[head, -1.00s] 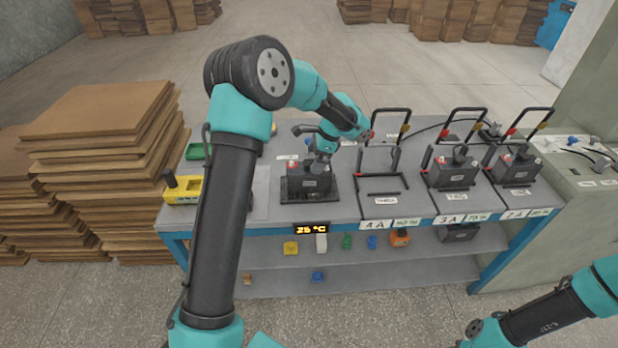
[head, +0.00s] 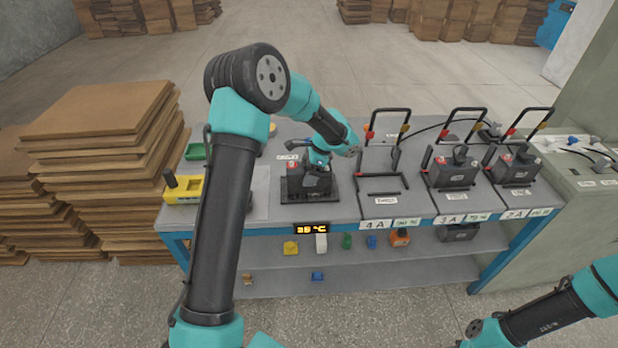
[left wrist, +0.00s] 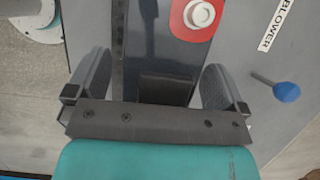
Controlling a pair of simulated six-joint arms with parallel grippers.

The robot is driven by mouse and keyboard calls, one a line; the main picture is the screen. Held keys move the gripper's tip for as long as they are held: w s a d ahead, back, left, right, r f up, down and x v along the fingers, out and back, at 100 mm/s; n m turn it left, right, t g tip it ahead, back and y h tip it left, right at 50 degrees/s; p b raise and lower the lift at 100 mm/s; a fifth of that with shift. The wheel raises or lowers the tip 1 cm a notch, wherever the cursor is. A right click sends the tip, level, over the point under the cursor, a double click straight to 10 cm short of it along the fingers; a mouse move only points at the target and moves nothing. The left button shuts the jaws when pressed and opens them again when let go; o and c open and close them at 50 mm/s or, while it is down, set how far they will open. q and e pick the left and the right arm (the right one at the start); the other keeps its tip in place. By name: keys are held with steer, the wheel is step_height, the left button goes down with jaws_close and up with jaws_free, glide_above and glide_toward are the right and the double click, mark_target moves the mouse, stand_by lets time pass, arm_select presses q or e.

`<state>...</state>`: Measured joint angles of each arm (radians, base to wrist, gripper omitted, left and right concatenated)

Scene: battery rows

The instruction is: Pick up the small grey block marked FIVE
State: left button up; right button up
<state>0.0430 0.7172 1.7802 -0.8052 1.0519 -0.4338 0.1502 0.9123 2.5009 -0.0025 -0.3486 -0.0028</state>
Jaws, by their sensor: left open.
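A small dark grey block (head: 313,184) with a pale label and a red patch sits on a black pad at the left part of the bench. Its label is too small to read. My left gripper (head: 318,168) is over this block in the head view, and the arm hides part of its top. In the left wrist view my left gripper (left wrist: 157,78) is open, its fingers on either side of the dark block (left wrist: 160,50). The red patch with a white round cap lies just beyond the fingers. I cannot tell whether they touch it. My right gripper is not visible.
Two similar blocks (head: 452,170) (head: 514,165) stand in handled frames on the right, beside an empty frame (head: 379,184). A yellow box (head: 184,190) stands at the bench's left end. In the left wrist view a blue knob (left wrist: 286,91) is right of the gripper.

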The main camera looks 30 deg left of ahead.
arm_select(q)
steer(key=shift+c, duration=0.2)
steer(key=c, duration=1.8)
steer(key=shift+w+r, duration=0.1)
jaws_close()
